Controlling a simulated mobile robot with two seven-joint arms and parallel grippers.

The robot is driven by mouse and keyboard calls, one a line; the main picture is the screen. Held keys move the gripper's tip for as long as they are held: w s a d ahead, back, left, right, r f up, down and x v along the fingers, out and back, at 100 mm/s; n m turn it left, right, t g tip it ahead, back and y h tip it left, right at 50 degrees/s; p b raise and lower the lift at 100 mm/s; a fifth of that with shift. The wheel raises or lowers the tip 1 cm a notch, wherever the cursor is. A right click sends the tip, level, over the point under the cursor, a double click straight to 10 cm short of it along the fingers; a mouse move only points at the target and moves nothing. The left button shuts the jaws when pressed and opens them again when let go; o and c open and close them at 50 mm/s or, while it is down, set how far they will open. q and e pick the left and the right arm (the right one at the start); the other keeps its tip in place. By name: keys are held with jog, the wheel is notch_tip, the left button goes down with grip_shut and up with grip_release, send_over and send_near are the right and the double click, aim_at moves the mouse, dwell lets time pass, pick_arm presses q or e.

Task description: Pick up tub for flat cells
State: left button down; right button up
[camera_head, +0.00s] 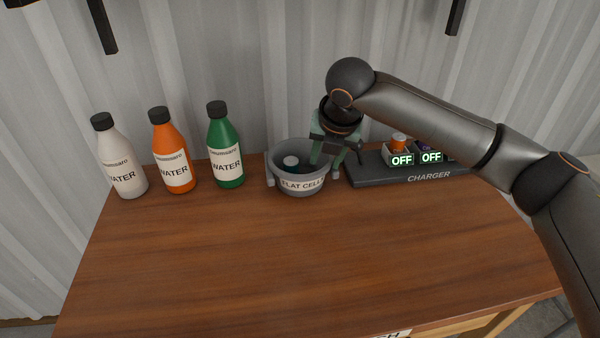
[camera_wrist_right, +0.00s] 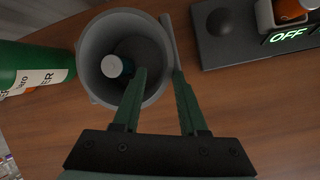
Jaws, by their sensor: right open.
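The tub for flat cells (camera_head: 299,187) is a round grey tub labelled "FLAT CELLS", upright near the back of the wooden table. A small cylinder with a pale top (camera_head: 291,160) is inside it; the right wrist view also shows the tub (camera_wrist_right: 90,50) and this cylinder (camera_wrist_right: 112,66). My right gripper (camera_head: 328,164) is at the tub's right side, pointing down. In the right wrist view its open green fingers (camera_wrist_right: 160,72) straddle the tub's right wall, one over the inside and one outside. I cannot tell whether they touch it. My left gripper is not in view.
A black charger (camera_head: 375,177) with lit "OFF" signs is close to the right of the tub. Green (camera_head: 226,150), orange (camera_head: 172,153) and white (camera_head: 120,160) water bottles are to its left. The table's front (camera_head: 290,260) is clear. A corrugated wall (camera_head: 250,60) is behind.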

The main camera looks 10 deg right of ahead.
aim_at(324, 170)
jog(key=b+x, duration=0.1)
jog(key=x, duration=0.4)
jog(key=shift+s+d+f, duration=0.1)
jog(key=shift+f, duration=0.15)
grip_shut()
jog(key=shift+r, duration=0.1)
dwell(1.1)
